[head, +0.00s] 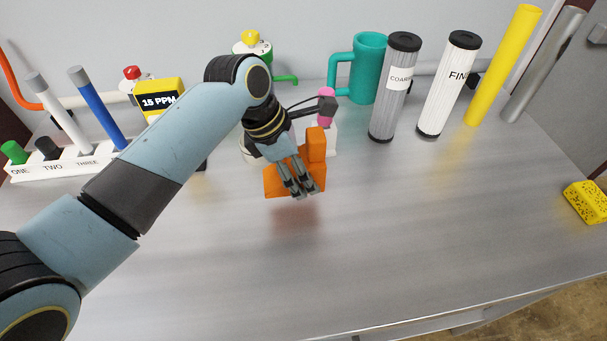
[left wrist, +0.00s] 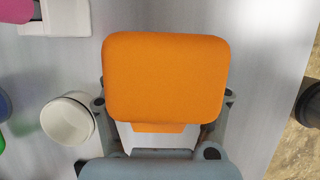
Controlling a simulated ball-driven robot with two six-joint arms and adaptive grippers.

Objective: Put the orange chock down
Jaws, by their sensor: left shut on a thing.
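The orange chock (head: 316,146) is in my left gripper (head: 303,191), in the middle of the head view. The gripper is shut on it, with fingers across its front. The chock appears to hang a little above the metal bench, with a blurred orange reflection below it. In the left wrist view the chock's orange block (left wrist: 166,78) fills the centre, between the finger linkages, and hides most of what lies under it. My right gripper is in neither view.
A teal mug (head: 369,70), a COARSE cylinder (head: 392,100), a FINE cylinder (head: 446,90) and a yellow tube (head: 503,65) stand at the back right. A labelled white rack (head: 70,165) is at left, a yellow sponge (head: 586,203) at far right. The front bench (head: 400,230) is clear.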

